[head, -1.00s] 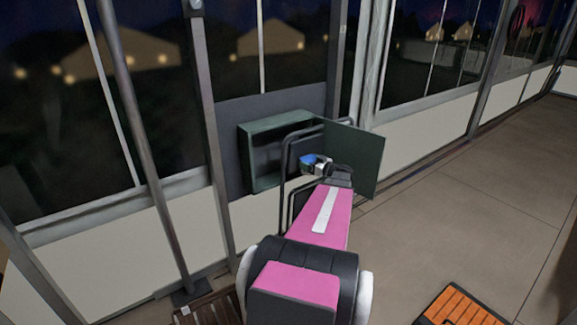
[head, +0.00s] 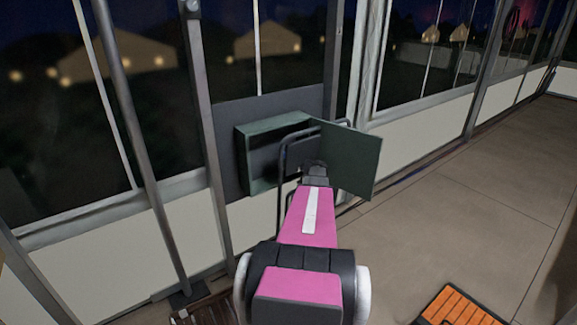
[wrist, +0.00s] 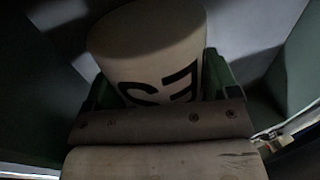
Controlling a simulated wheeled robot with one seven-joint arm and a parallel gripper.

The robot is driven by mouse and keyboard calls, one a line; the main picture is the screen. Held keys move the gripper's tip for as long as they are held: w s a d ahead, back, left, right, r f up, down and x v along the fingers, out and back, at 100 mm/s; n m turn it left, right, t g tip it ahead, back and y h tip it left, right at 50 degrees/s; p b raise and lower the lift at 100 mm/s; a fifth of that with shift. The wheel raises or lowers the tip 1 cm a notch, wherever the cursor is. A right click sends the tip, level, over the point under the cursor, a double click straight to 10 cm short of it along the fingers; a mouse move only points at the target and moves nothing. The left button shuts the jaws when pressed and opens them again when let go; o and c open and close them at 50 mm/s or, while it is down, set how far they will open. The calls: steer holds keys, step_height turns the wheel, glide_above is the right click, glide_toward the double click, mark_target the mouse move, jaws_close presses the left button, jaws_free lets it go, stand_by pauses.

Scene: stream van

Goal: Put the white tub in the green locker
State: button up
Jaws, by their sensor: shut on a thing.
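The white tub (wrist: 150,45), with dark printed letters, fills the upper middle of the wrist view. My gripper (wrist: 160,82) is shut on it, with a green finger at each side of the tub. In the head view, the green locker (head: 243,160) is mounted on the dark panel, with its door (head: 352,160) swung open to the right. The dark body of my gripper (head: 315,172) is at the locker's front, pointing inward. My arm hides the fingers and the tub there. In the wrist view, dim greenish walls stand on both sides of the tub.
A dark tubular frame (head: 282,180) stands before the locker, beside my arm. A grey pole (head: 135,140) rises at the left. An orange slatted thing (head: 465,305) lies on the floor at the lower right.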

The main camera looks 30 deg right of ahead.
steer(key=shift+w+f, duration=0.2)
steer(key=shift+f, duration=1.5)
steer(key=shift+f, duration=0.1)
steer(key=o, duration=0.9)
steer(key=shift+s, duration=0.2)
steer(key=v, duration=1.1)
steer(key=shift+s+d, duration=0.15)
steer(key=shift+s, duration=0.15)
